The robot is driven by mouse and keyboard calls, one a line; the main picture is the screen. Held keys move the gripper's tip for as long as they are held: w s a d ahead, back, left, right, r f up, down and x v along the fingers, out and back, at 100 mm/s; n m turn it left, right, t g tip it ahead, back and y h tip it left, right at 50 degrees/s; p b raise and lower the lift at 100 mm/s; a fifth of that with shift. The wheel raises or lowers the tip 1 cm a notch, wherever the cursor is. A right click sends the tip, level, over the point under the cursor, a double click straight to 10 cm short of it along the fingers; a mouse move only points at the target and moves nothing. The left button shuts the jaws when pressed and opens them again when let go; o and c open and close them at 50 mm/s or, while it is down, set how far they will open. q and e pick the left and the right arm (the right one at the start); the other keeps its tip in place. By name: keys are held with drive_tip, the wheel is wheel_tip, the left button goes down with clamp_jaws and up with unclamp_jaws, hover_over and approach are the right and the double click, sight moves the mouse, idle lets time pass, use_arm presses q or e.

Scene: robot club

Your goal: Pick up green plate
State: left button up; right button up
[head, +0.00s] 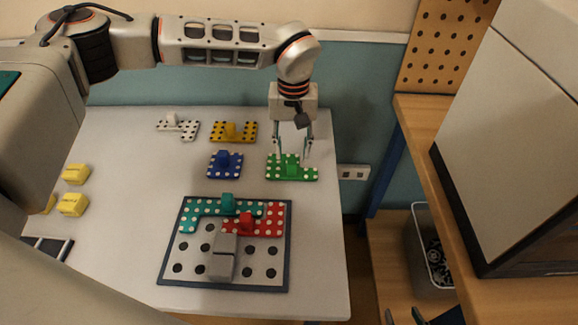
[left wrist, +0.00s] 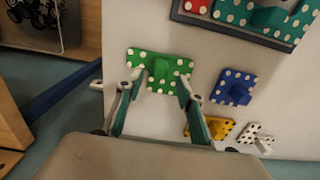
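The green plate (head: 306,174) has white dots and an upright green knob. It lies on the white table near its back right edge, and also shows in the left wrist view (left wrist: 141,63). My left gripper (head: 293,154) points down over it, open and empty, its fingers apart on either side of the knob. In the left wrist view my left gripper (left wrist: 158,92) frames the knob from both sides. I cannot tell whether the fingertips touch the plate. My right gripper (head: 404,316) shows only its fingertips at the bottom edge, apart with nothing between them.
Blue (head: 225,172), yellow (head: 247,138) and white (head: 189,135) dotted plates lie left of the green one. A dark-framed board (head: 285,275) holds teal, red and grey pieces. Yellow blocks (head: 76,174) lie at left. A wooden shelf (head: 430,160) stands right of the table.

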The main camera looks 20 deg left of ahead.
sight(292, 161)
use_arm(q)
wheel_tip(292, 161, down, 6)
drive_tip(key=shift+r, duration=0.15)
clamp_jaws()
